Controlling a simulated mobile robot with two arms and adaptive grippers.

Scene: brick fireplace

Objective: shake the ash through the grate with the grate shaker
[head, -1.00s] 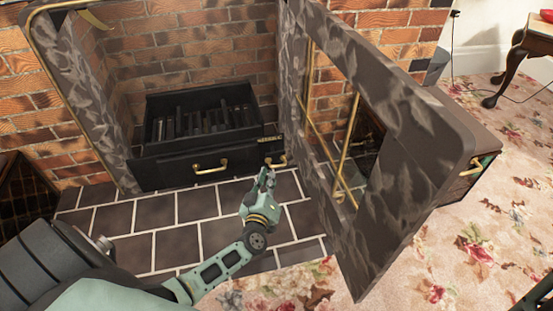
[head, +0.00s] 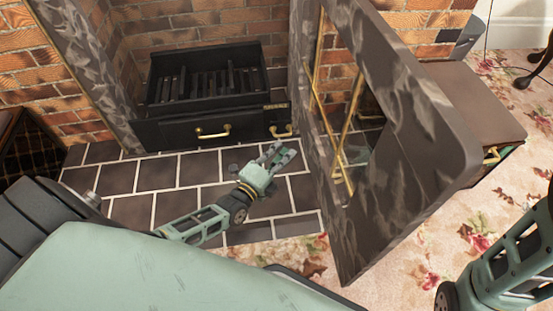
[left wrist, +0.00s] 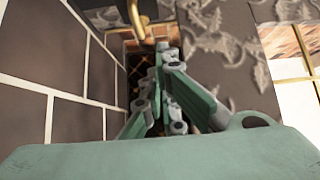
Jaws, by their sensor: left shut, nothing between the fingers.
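The black fire grate (head: 207,82) sits in the open brick fireplace, with dark bars across its top. Its front has a wide brass drawer handle (head: 213,133). A smaller brass handle (head: 281,132), which looks like the grate shaker, is at the front's right end. My left gripper (head: 287,152) is shut and empty above the tiled hearth, just in front of that handle and apart from it. In the left wrist view its fingers (left wrist: 165,85) point toward a brass handle (left wrist: 138,22), likely the same one. My right gripper is out of view; part of that arm shows at lower right.
The marbled fireplace door (head: 400,170) stands open close to the right of my left gripper, with brass bars (head: 345,130) on it. The tiled hearth (head: 175,175) is clear. A dark box (head: 475,105) stands behind the door on the floral carpet.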

